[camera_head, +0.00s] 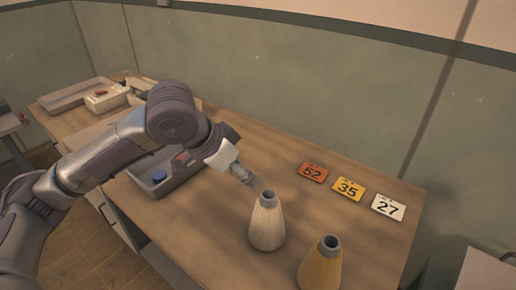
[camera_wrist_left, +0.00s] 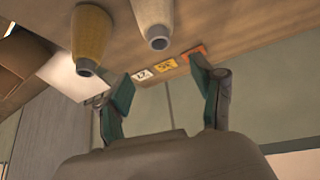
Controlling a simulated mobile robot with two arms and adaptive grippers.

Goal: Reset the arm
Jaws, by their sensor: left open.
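My left arm reaches in from the left over the wooden table. My left gripper (camera_head: 250,180) is open and empty, just above and left of the mouth of a pale cone-shaped vessel (camera_head: 267,224). In the left wrist view, which looks upside down, the two fingers of my left gripper (camera_wrist_left: 162,82) stand wide apart with nothing between them. The pale vessel (camera_wrist_left: 154,16) and a yellow cone-shaped vessel (camera_wrist_left: 90,34) appear beyond the fingers. The yellow vessel (camera_head: 321,268) stands upright at the table's near side. My right gripper is in neither view.
Number cards 52 (camera_head: 313,172), 35 (camera_head: 348,188) and 27 (camera_head: 387,207) lie toward the table's back right. A grey tray (camera_head: 150,188) holding a blue item (camera_head: 159,176) sits under my arm. Another tray (camera_head: 75,94) is at far left. A wall runs behind.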

